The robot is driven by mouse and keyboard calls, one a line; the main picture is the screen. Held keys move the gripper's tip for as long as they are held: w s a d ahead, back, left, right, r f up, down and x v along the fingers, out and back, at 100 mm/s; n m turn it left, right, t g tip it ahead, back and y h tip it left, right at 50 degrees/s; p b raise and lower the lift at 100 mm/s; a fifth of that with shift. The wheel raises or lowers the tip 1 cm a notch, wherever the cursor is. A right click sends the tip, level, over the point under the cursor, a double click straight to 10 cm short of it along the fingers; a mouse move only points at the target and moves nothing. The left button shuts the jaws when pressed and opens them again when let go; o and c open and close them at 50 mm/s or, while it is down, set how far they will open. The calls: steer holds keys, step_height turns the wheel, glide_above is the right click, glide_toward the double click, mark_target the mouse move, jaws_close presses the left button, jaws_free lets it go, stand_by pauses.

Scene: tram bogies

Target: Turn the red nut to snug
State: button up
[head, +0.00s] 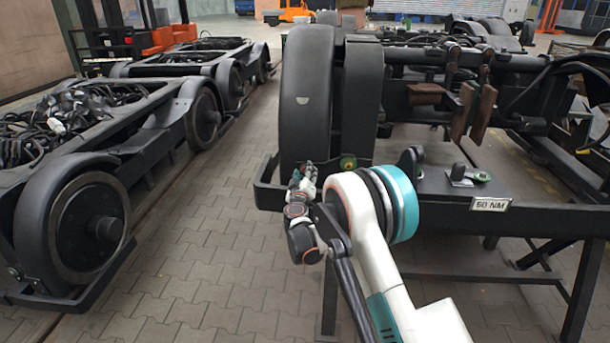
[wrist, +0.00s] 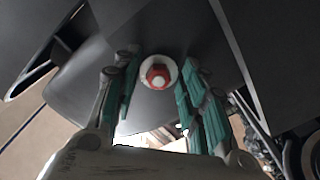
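The red nut (wrist: 158,76) shows in the wrist view with a white ring around it, on a dark grey surface. It appears between the two teal-padded fingers of my gripper (wrist: 158,88), with a visible gap on each side. The fingers are apart and hold nothing. How far the nut lies beyond the fingertips I cannot tell. In the head view my gripper (head: 303,178) is in front of the left end of the bogie frame, beside the big black wheel (head: 305,95). I cannot make out the red nut there.
A black lug (head: 410,165), another green-ringed fitting (head: 482,177) and a "50 NM" plate (head: 491,204) are further right. Another bogie (head: 85,225) stands left, with clear paving (head: 215,215) between.

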steer(key=shift+s, duration=0.1)
steer(key=s, duration=1.1)
steer(key=shift+s+a, duration=0.2)
steer(key=shift+s, duration=0.2)
